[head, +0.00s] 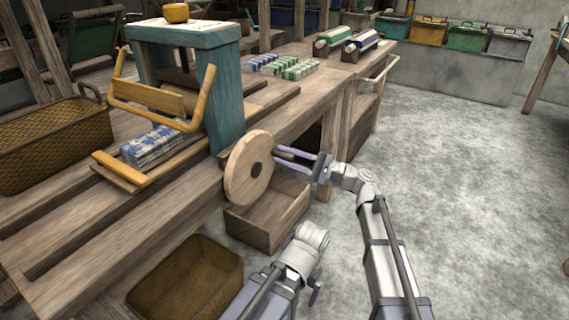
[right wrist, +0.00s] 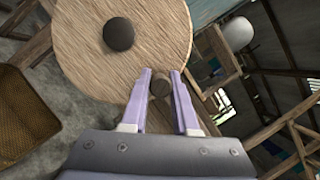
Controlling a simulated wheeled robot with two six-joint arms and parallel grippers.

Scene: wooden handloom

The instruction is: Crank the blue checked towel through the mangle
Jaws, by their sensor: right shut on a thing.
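The blue checked towel (head: 155,145) lies as a flat bundle beside the teal frame (head: 226,100) on the wooden bench, partly hidden by a yellow wooden frame (head: 150,96). A round wooden crank wheel (head: 247,170) stands on the bench's front side; it fills the top of the right wrist view (right wrist: 90,55), with a dark hub (right wrist: 118,34). My right gripper (head: 292,160) is at the wheel's right side, shut on the crank peg (right wrist: 160,86), which sits between its fingers. Only a small part of my left gripper (head: 315,292) seems to show, at the bottom centre; its fingers cannot be made out.
A wooden box (head: 268,222) is below the wheel, and a woven basket (head: 190,282) stands on the floor at lower left. Another basket (head: 50,143) is at far left. Several small cloth bundles (head: 283,67) lie farther back on the bench. The floor (head: 450,190) at right is clear.

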